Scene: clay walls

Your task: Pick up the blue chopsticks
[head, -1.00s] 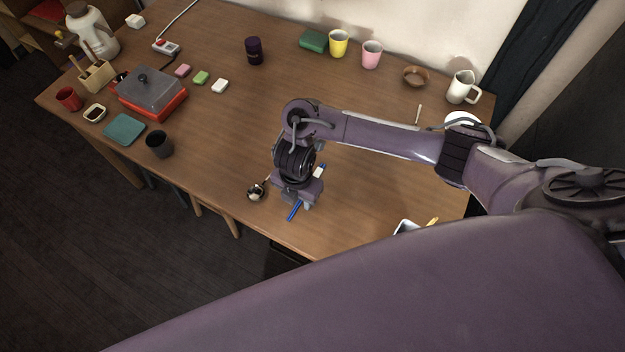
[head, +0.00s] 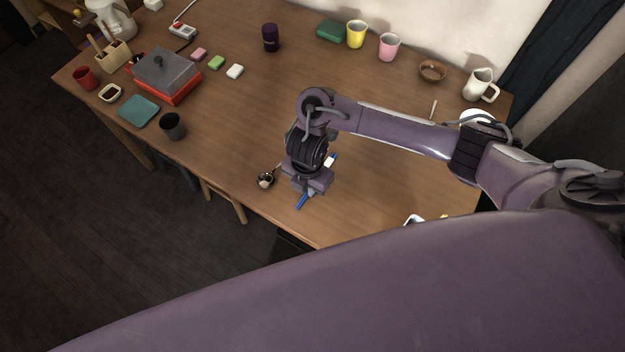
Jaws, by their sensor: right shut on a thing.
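The blue chopsticks (head: 302,201) show as a short blue length beneath my right gripper, close to the table's front edge. My right gripper (head: 304,190) points down at the table and is shut on the blue chopsticks. Part of the chopsticks is hidden behind the gripper, and I cannot tell whether they touch the table. A small blue-and-white piece (head: 331,160) shows just behind the gripper. My left gripper is not in view.
A ladle-like spoon (head: 266,180) lies just left of the gripper. A dark cup (head: 172,126), a teal mat (head: 139,110) and a red grill (head: 168,76) stand further left. Mugs (head: 389,46) and a brown bowl (head: 432,70) line the back. The table's middle is clear.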

